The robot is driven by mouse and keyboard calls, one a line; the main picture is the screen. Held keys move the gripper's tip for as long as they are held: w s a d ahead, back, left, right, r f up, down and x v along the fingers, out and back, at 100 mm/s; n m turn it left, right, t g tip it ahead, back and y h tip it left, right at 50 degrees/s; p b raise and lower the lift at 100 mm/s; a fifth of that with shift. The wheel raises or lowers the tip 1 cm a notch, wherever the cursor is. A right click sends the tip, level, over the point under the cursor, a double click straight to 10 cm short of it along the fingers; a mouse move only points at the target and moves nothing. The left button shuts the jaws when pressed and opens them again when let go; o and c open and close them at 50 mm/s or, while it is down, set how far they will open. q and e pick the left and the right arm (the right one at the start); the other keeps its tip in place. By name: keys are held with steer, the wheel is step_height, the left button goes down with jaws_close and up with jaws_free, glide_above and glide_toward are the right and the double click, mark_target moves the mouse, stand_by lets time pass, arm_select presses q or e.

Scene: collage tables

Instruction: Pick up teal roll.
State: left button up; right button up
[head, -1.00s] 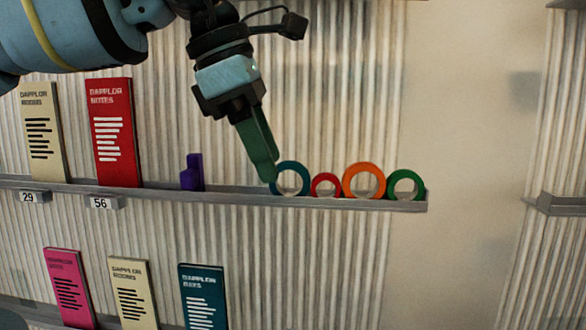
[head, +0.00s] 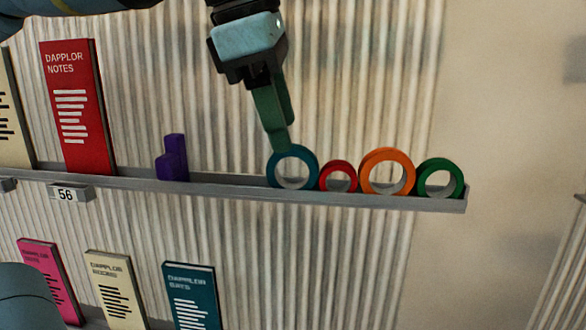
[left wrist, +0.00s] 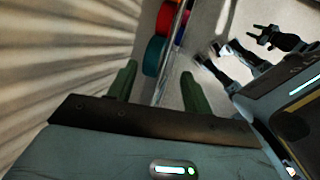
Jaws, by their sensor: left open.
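The teal roll (head: 313,168) stands on edge at the left end of a row of rolls on the upper shelf. My left gripper (head: 280,148) comes down from above, its green fingertips at the roll's upper left rim in the head view. I cannot tell if they touch it. In the left wrist view the gripper's fingers (left wrist: 158,85) are apart with nothing held between them. The teal roll (left wrist: 152,57) shows there just beyond the tips, nearer the left finger. Dark gripper-like parts (left wrist: 268,38) show at upper right there, too unclear to tell their state.
A red roll (head: 338,164), an orange roll (head: 409,172) and a green roll (head: 458,180) stand right of it on the narrow shelf (head: 230,186). The ribbed wall is close behind. Shelf is bare between block and roll.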

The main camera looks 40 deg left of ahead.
mark_target(293, 152)
arm_select(q)
steer(key=shift+w+a+x, duration=0.1)
steer(key=shift+w+x, duration=0.05)
steer(key=shift+x, duration=1.3)
steer(key=shift+w+a+x, duration=0.15)
steer(key=shift+x, duration=1.25)
steer(key=shift+c, duration=0.2)
steer(key=shift+s+r, duration=0.1)
steer(key=shift+r, duration=0.05)
jaws_close()
